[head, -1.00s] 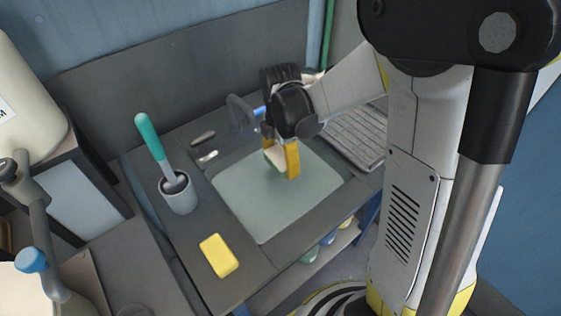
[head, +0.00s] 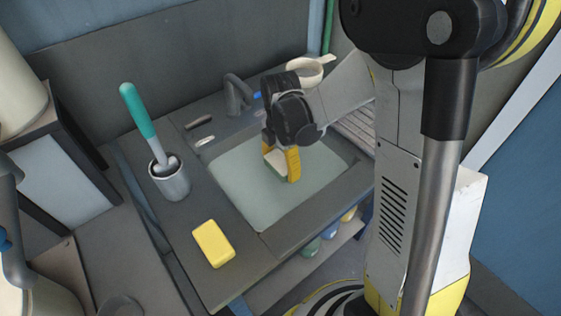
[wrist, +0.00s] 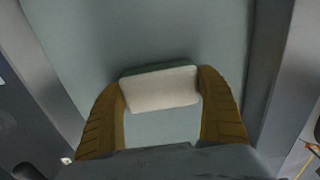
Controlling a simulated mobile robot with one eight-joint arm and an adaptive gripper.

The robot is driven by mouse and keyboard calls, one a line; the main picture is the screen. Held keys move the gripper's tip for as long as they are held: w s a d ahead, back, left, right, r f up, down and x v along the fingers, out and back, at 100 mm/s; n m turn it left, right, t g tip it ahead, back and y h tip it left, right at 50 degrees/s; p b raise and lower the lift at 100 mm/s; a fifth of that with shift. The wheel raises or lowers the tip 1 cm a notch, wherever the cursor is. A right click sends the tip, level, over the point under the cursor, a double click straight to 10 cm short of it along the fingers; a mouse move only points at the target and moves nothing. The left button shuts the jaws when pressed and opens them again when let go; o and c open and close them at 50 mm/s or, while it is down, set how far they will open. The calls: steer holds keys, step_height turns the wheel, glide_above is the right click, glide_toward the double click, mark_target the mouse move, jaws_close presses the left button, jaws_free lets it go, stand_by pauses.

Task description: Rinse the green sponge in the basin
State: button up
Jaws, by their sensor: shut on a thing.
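The sponge (head: 276,163) is pale with a green edge. It is held between the two yellow fingers of my gripper (head: 281,166), inside the outline of the basin (head: 252,204). In the wrist view, the sponge (wrist: 160,88) spans the gap between the fingers, pale face showing and green along its far edge. My gripper (wrist: 163,108) is shut on it. The basin is filled with a smooth pale green-grey surface that looks like water. I cannot tell how far the sponge dips into it.
A faucet (head: 237,93) stands behind the basin. A yellow sponge (head: 214,243) lies on the front left counter. A grey cup (head: 171,184) with a teal-handled brush (head: 137,110) stands left of the basin. A white bowl (head: 312,73) is at the back right.

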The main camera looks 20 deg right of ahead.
steer(key=shift+f, duration=3.15)
steer(key=shift+w, duration=0.15)
steer(key=shift+w+a, duration=0.3)
steer(key=shift+w, duration=0.6)
steer(key=shift+w+a, duration=0.3)
steer(key=shift+w, duration=0.55)
steer(key=shift+s+d, duration=0.4)
steer(key=shift+s, duration=0.9)
steer(key=shift+s+d, duration=0.45)
steer(key=shift+s, duration=0.8)
steer(key=shift+s+d, duration=0.4)
steer(key=shift+s, duration=0.9)
steer(key=w, duration=0.1)
steer(key=w+a, duration=0.1)
steer(key=w, duration=0.1)
steer(key=shift+w+a, duration=0.15)
steer(key=shift+w, duration=0.35)
